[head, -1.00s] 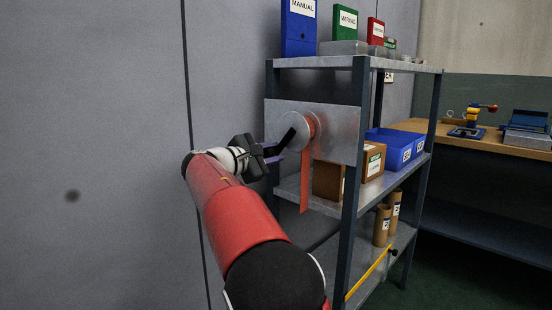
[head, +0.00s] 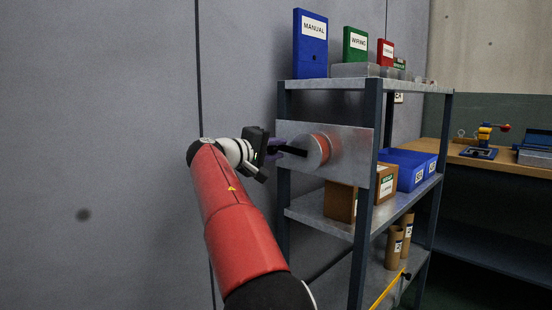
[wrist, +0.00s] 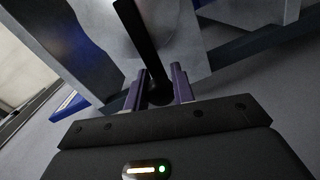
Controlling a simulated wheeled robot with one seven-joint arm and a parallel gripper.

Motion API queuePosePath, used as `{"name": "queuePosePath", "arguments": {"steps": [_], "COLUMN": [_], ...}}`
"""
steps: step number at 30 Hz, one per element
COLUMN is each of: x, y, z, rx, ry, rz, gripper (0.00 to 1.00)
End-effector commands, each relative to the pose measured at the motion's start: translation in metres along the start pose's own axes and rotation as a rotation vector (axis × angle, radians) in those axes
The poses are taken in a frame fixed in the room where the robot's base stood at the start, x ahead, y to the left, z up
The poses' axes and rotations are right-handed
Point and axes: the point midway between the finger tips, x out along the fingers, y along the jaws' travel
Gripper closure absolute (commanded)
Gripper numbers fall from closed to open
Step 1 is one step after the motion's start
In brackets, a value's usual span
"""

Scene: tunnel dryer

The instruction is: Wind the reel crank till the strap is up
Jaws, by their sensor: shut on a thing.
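The reel (head: 312,151) is a pale drum on a metal plate (head: 349,140) fixed to the shelf rack. The orange-red strap (head: 324,147) shows wound around the drum behind its pale front face; no hanging length shows below it. The black crank (head: 293,151) points left from the reel hub, and its arm also shows in the wrist view (wrist: 141,38). My gripper (head: 274,149) is at the crank's outer end, left of the reel. In the wrist view, its purple fingers (wrist: 158,90) are shut around the crank's dark handle, which is partly hidden between them.
The shelf rack's front post (head: 364,200) stands right of the reel. Cardboard boxes (head: 340,202) and blue bins (head: 404,172) sit on the shelf below. Binders (head: 311,45) stand on top. A grey wall (head: 100,150) is on the left.

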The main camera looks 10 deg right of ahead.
Motion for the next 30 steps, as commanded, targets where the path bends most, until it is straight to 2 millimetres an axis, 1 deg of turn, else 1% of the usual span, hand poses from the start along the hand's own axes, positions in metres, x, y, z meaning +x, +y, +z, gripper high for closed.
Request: {"name": "queuePosePath", "arguments": {"steps": [6, 15, 22, 30], "x": [-0.001, -0.001, -0.002, -0.002], "y": [0.013, 0.026, 0.032, 0.033], "z": [-0.001, 0.001, 0.002, 0.002], "rx": [0.19, 0.374, 0.444, 0.463], "ry": [0.011, 0.021, 0.025, 0.025], "rz": [-0.001, -0.004, -0.005, -0.006], "gripper": [1.0, 1.0, 1.0, 1.0]}}
